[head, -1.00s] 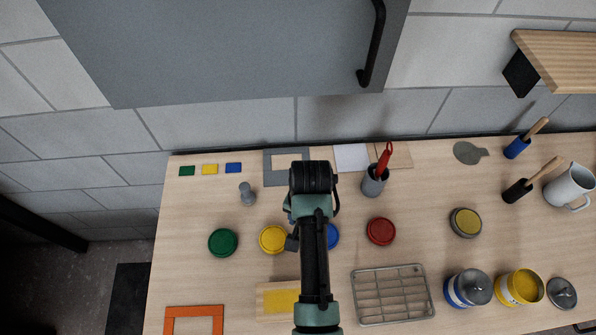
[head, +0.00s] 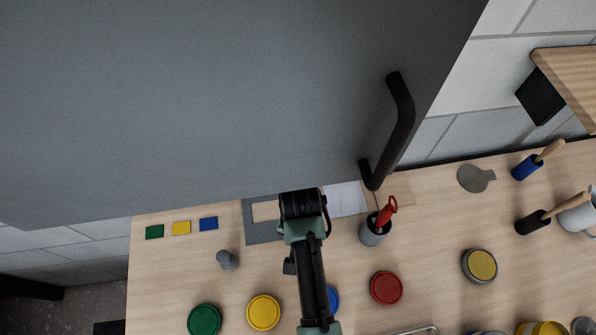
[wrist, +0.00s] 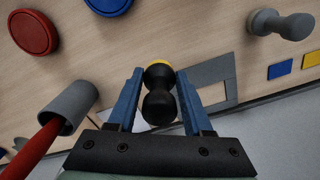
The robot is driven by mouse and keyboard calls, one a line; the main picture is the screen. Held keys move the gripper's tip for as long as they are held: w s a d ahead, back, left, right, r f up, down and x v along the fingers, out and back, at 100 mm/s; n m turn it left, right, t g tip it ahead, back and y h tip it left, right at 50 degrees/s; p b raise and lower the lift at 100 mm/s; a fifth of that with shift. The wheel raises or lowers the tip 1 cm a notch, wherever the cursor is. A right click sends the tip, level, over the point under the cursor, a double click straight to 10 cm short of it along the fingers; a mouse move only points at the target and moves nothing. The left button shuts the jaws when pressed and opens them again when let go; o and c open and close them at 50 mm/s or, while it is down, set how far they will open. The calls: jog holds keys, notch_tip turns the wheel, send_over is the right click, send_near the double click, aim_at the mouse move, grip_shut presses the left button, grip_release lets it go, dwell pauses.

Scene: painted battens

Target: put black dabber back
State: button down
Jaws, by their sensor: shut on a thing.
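My gripper (wrist: 159,75) shows in the wrist view with its two blue fingers shut on the black dabber (wrist: 159,103). The dabber has a rounded black body with a narrow waist and a yellow edge at its far end. The gripper is over the bare wood near the grey frame (wrist: 213,72). I cannot tell whether the dabber's far end touches the table. In the head view my arm's wrist hides both gripper and dabber. A grey dabber (head: 227,260) stands to the left and shows in the wrist view (wrist: 282,24).
A grey cup (head: 374,234) with a red-handled tool stands close right of my arm. Yellow (head: 263,312), blue (head: 333,299) and red (head: 386,288) round lids lie in front. A wall cabinet (head: 240,100) with a black handle (head: 393,130) overhangs the table's back.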

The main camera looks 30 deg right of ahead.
jog(key=shift+f, duration=3.35)
jog(key=shift+f, duration=0.1)
jog(key=shift+f, duration=0.15)
jog(key=shift+c, duration=1.6)
grip_release()
notch_tip(320, 180, up, 12)
jog(key=shift+r, duration=0.25)
